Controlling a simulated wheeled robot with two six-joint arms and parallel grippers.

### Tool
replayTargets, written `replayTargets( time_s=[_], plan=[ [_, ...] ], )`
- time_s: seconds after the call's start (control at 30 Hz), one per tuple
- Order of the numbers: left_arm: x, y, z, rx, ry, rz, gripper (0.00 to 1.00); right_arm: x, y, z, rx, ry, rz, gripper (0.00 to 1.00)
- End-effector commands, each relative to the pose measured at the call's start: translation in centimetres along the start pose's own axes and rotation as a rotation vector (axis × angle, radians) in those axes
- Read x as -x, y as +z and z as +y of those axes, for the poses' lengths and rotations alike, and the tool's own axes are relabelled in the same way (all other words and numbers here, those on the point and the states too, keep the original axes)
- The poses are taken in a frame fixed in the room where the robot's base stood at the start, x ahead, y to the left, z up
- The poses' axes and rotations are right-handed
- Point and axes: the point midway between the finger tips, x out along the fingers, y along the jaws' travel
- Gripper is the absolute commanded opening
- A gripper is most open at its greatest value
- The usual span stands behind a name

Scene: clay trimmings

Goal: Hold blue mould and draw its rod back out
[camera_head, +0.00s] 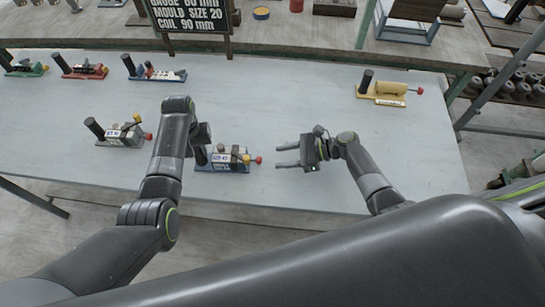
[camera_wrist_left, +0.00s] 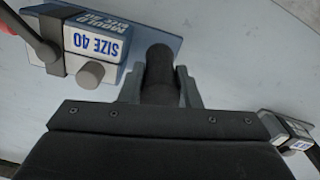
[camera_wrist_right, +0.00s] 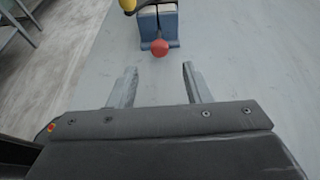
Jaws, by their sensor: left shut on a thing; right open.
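The blue mould (camera_head: 230,162) lies near the table's front edge, a grey block on a blue base; its label reads SIZE 40 in the left wrist view (camera_wrist_left: 95,42). A black upright handle (camera_wrist_left: 158,72) stands at its left end. My left gripper (camera_wrist_left: 160,88) is shut on this handle; in the head view my arm partly hides it. The rod's red knob (camera_head: 258,160) sticks out at the mould's right end and also shows in the right wrist view (camera_wrist_right: 159,47). My right gripper (camera_head: 278,155) is open and empty, its fingers pointing at the knob, short of it.
A similar grey mould (camera_head: 120,136) stands to the left. A yellow mould (camera_head: 382,92) is at the back right. Green (camera_head: 25,69), red (camera_head: 82,71) and another blue-based mould (camera_head: 158,74) line the back left. A black sign (camera_head: 190,15) stands behind. The table right of my right gripper is clear.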

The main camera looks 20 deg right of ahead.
Motion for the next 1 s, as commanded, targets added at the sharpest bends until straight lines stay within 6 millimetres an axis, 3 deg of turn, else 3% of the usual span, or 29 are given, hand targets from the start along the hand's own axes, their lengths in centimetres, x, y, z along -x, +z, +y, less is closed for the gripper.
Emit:
replayTargets(
  time_s=[0.1,0.33,0.83,0.87,1.0],
  plan=[
    [-0.3,0.2,-0.2,0.003,-0.003,-0.004,0.00,2.8,-0.1,0.0,0.002,-0.001,0.003,0.45],
    [-0.3,0.2,-0.1,0.003,-0.003,-0.005,0.00,6.2,-0.1,0.1,0.001,-0.001,0.002,0.45],
    [-0.3,0.2,-0.1,0.003,-0.002,-0.005,0.00,7.0,0.0,0.1,0.000,0.000,-0.001,0.45],
    [-0.3,0.2,-0.1,0.002,-0.002,-0.005,0.33,7.0,0.0,0.1,0.000,0.000,-0.001,0.45],
    [-0.2,0.1,-0.1,0.002,-0.001,-0.004,0.51,7.0,0.0,0.1,0.000,0.000,-0.001,0.45]
  ],
)
